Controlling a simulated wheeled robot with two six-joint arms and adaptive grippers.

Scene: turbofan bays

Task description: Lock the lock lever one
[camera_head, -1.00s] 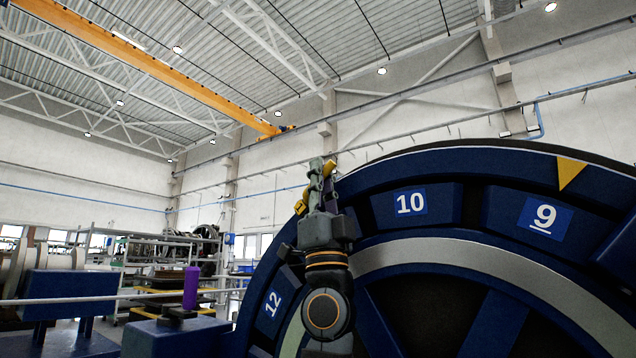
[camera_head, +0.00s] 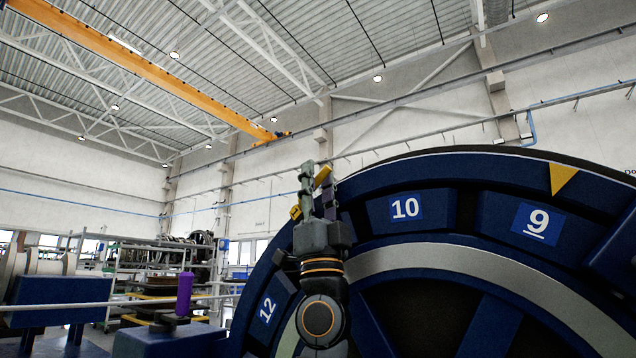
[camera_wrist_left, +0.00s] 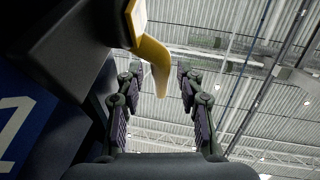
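A yellow lever (camera_wrist_left: 155,62) with a curved end hangs from a dark housing at the upper left of the left wrist view. Its tip lies in the gap between the fingers of my left gripper (camera_wrist_left: 160,72), which is open, with space on both sides of the lever. In the head view my left gripper (camera_head: 315,188) points up at the upper left rim of the blue ring (camera_head: 440,168). Yellow parts (camera_head: 296,212) show beside its fingers, and the arm hides part of the ring there. My right gripper is not in view.
The ring carries number plates 10 (camera_head: 405,208), 9 (camera_head: 538,224) and 12 (camera_head: 267,308). A yellow triangle (camera_head: 562,178) marks its top. A blue stand with a purple cylinder (camera_head: 184,294) and shelving are at left. Air above the ring is clear.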

